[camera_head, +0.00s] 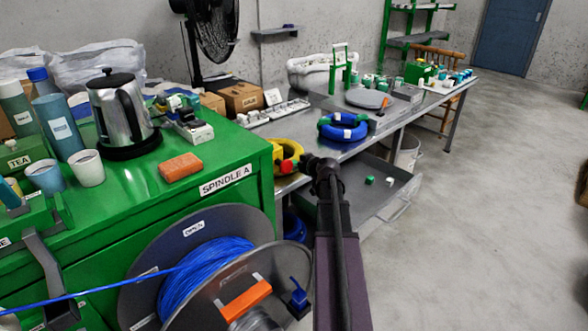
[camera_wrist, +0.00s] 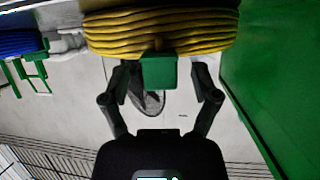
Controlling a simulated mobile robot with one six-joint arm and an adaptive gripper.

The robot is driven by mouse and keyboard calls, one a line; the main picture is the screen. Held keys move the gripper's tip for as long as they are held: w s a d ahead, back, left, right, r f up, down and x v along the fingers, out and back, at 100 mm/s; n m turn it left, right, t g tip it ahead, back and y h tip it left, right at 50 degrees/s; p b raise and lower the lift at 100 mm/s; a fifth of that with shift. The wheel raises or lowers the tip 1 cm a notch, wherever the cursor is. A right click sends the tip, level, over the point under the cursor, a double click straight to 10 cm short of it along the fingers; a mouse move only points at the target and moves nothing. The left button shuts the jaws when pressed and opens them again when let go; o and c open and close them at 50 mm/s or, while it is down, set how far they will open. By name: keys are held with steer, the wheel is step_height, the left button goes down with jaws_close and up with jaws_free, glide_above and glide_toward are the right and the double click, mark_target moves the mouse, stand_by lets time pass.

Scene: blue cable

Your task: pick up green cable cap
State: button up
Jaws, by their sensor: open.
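A green cable cap (camera_wrist: 158,71) shows in the wrist view as a small green block at the edge of a yellow cable coil (camera_wrist: 165,32). My gripper (camera_wrist: 159,78) is open, with one finger on each side of the cap and a visible gap on both sides. Whether the fingertips reach fully past the cap is hard to tell. In the head view the yellow coil (camera_head: 288,151) lies beside the green cabinet, and my dark gripper (camera_head: 318,168) is just right of it. The cap between the fingers is hidden there.
The green cabinet (camera_head: 236,172) stands close to the left of the coil; its green side (camera_wrist: 268,80) fills the wrist view's right. A blue coil (camera_head: 343,127) lies farther along the grey bench (camera_head: 395,118). A spindle (camera_head: 205,255) of blue cable stands in front.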

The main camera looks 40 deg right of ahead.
steer(key=shift+w+f, duration=0.1)
steer(key=shift+w, duration=0.2)
steer(key=c, duration=0.8)
